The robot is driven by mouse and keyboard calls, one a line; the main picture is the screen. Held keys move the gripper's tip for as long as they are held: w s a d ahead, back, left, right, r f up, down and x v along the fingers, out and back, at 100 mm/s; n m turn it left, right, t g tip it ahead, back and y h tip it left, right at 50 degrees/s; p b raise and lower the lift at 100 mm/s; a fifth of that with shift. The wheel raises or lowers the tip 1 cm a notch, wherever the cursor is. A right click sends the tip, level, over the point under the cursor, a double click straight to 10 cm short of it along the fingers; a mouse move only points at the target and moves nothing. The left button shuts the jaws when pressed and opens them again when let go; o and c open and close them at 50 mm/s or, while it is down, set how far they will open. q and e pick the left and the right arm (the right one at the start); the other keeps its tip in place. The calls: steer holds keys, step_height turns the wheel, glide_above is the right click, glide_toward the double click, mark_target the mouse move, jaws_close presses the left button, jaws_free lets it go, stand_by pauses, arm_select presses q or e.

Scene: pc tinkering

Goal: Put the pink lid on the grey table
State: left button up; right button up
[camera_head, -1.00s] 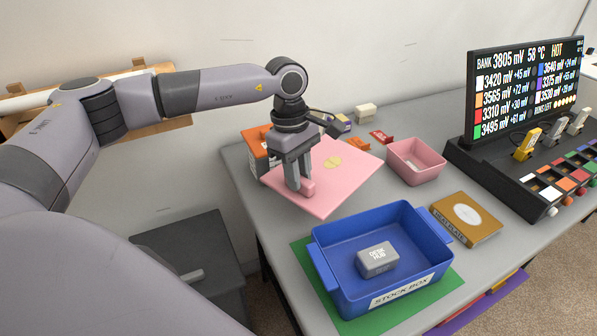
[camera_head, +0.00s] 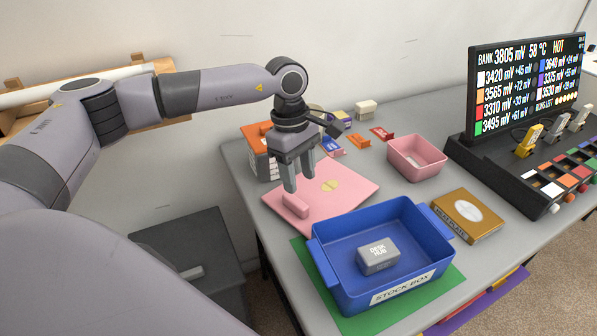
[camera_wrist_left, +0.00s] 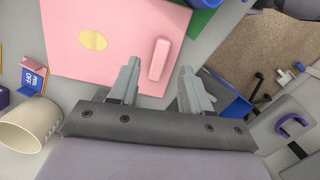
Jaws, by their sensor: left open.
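The pink lid (camera_head: 325,197) lies flat on the grey table (camera_head: 236,165), behind the blue stock box. Its raised pink bar handle (camera_head: 295,205) is at its front-left edge, and a yellow oval mark shows on its top. My left gripper (camera_head: 303,186) is open just above the handle. In the left wrist view, the lid (camera_wrist_left: 115,50) fills the upper left, and the handle (camera_wrist_left: 159,60) shows between the spread fingers (camera_wrist_left: 160,70), apart from both. My right gripper is not in view.
The blue stock box (camera_head: 328,268) holds a grey desk hub (camera_head: 378,257) and stands on a green mat (camera_head: 300,250). A pink open bin (camera_head: 418,165), a brown heatplate box (camera_head: 466,216) and the black display console (camera_head: 480,170) are to the right. Small boxes stand behind the lid.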

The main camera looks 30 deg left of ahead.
arm_select(q)
steer(key=shift+r, duration=0.55)
step_height(320, 180, up, 12)
steer(key=a, duration=0.1)
steer(key=shift+w+a, duration=0.15)
steer(key=shift+a, duration=0.2)
steer(key=shift+f, duration=0.1)
